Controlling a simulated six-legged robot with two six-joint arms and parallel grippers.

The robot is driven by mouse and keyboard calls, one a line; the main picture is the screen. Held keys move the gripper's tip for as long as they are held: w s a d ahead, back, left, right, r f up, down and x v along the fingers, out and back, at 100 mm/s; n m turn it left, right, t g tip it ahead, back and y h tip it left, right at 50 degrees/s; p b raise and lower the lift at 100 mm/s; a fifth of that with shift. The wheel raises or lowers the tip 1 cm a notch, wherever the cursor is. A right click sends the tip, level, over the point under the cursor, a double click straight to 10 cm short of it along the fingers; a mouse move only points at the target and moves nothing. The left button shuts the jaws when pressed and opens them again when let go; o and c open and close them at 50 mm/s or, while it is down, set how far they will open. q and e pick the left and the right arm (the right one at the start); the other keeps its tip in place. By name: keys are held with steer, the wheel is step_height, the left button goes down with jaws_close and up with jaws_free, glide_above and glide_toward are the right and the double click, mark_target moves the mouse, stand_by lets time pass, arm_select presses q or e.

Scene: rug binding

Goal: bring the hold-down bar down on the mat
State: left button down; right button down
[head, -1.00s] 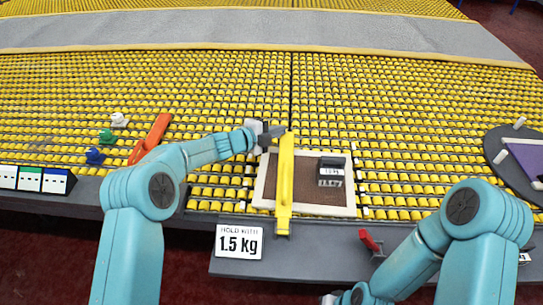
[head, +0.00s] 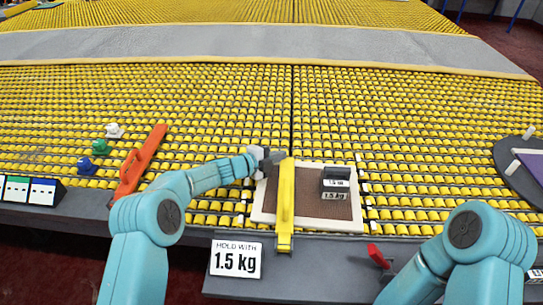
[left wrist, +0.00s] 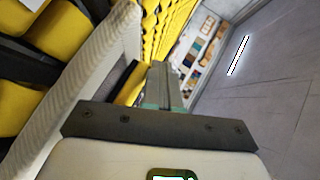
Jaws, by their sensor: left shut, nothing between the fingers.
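The yellow hold-down bar (head: 286,200) runs front to back over the brown mat (head: 318,207) with a pale border. Its near end sits at the grey front ledge, and its far end reaches about the mat's far edge. It looks low and nearly flat; I cannot tell whether it touches the mat. My left gripper (head: 270,160) is shut and empty, beside or against the bar's far end on the left. In the left wrist view its closed fingers (left wrist: 164,88) show beside a pale woven strip. My right gripper is out of view.
A dark block (head: 336,180) marked 1.5 kg is on the mat, right of the bar. A sign (head: 235,259) reads "HOLD WITH 1.5 kg". A red lever (head: 378,256) is on the front ledge. An orange bar (head: 139,160) lies left on the yellow rollers.

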arm_select(q)
steer(key=shift+s+a+r, duration=0.1)
steer(key=shift+s+a, duration=0.05)
steer(key=shift+a, duration=0.15)
steer(key=b+v, duration=0.1)
steer(key=v, duration=1.4)
steer(key=shift+s+a+r+b, duration=0.1)
steer(key=shift+s+a+b, duration=0.15)
steer(key=shift+b, duration=0.1)
